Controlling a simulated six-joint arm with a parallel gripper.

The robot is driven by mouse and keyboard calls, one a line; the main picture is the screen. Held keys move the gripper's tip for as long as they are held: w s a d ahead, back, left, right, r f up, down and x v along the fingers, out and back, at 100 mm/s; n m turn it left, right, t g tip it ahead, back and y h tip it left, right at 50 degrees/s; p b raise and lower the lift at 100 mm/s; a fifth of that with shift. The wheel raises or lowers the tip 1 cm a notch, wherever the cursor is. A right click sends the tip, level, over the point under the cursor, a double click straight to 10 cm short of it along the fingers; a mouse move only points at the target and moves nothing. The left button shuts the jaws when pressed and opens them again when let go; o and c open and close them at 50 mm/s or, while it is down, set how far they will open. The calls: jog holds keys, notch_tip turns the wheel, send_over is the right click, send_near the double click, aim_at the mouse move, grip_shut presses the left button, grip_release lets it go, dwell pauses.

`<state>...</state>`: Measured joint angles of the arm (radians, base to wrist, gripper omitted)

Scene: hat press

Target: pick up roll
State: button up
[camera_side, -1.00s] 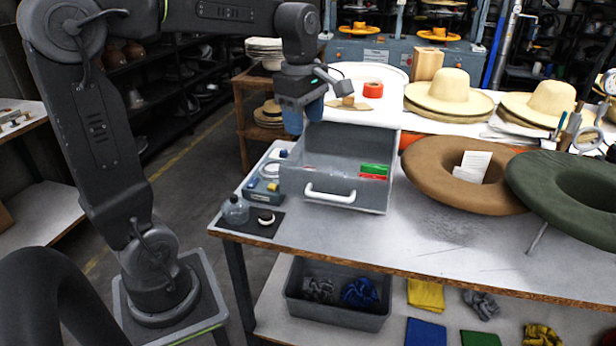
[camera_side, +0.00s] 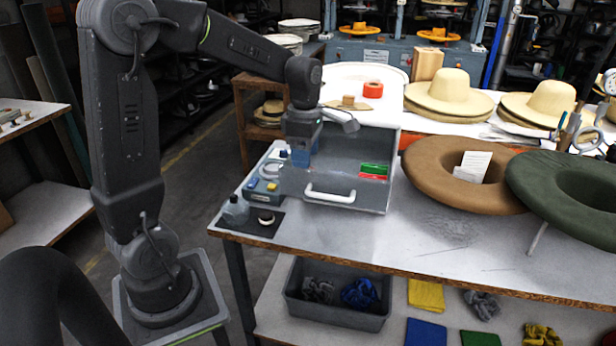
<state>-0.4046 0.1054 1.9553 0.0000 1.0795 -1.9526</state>
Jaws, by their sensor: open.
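An orange roll (camera_side: 372,89) lies on the white round top at the back of the bench. A small pale roll-like ring (camera_side: 266,218) lies on a dark mat at the front left corner; I cannot tell from the picture which one the task calls the roll. My gripper (camera_side: 301,160) points down with blue fingers at the left part of the grey open drawer box (camera_side: 345,207). The fingertips are low, at or behind the box's left wall, and no object shows between them. Their exact depth is hard to tell.
A blue-grey device (camera_side: 262,187) and a clear bottle (camera_side: 236,210) stand left of the box. Red and green blocks (camera_side: 374,171) sit in the box. A brown hat form (camera_side: 430,180) and a green one (camera_side: 575,215) stand right. The bench front middle is clear.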

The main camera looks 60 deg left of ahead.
notch_tip(320, 180, down, 4)
jog(key=shift+f, duration=0.25)
jog(key=c, duration=0.7)
jog(key=shift+r, duration=0.1)
